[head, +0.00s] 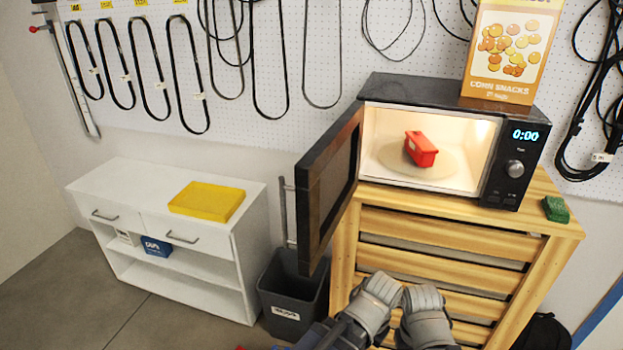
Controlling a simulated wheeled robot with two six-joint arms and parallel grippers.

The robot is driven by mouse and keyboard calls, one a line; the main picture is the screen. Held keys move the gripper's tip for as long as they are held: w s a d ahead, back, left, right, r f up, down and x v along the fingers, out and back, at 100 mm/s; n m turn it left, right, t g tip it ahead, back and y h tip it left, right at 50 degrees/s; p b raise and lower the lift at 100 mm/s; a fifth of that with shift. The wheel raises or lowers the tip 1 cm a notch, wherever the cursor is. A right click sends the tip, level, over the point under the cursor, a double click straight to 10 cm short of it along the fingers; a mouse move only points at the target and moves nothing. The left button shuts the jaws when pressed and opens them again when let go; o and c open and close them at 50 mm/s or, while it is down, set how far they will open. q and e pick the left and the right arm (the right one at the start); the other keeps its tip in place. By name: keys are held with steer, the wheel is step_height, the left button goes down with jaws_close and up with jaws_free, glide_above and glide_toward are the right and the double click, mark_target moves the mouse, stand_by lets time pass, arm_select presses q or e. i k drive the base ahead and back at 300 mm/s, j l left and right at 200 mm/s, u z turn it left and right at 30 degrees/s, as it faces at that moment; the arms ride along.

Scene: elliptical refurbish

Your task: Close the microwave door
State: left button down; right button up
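The black microwave (430,129) stands on a wooden drawer cabinet, its lit inside showing. Its door (327,182) is wide open, hinged at the left and swung out toward me. A red box-shaped object (421,149) sits on the turntable inside. Two grey parts of my arms show at the bottom centre, below the microwave and to the right of the door's lower edge, apart from the door. No gripper fingertips can be made out on either arm, so whether they are open or shut is not visible.
A yellow box of corn snacks (512,50) stands on the microwave. A green sponge (555,209) lies on the wooden cabinet (450,235) at right. A dark bin (292,290) stands below the door. A white shelf unit (150,180) with a yellow tray (207,201) is at left.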

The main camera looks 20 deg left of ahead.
mark_target(326, 178)
steer(key=k+j+z, duration=0.1)
steer(key=j, duration=0.25)
steer(key=k+j, duration=0.1)
steer(key=j, duration=0.3)
steer(key=k+j+z, duration=0.15)
steer(key=j, duration=0.2)
steer(key=k+j, duration=0.1)
steer(key=j, duration=0.25)
steer(key=k+j+z, duration=0.15)
steer(key=j, duration=0.2)
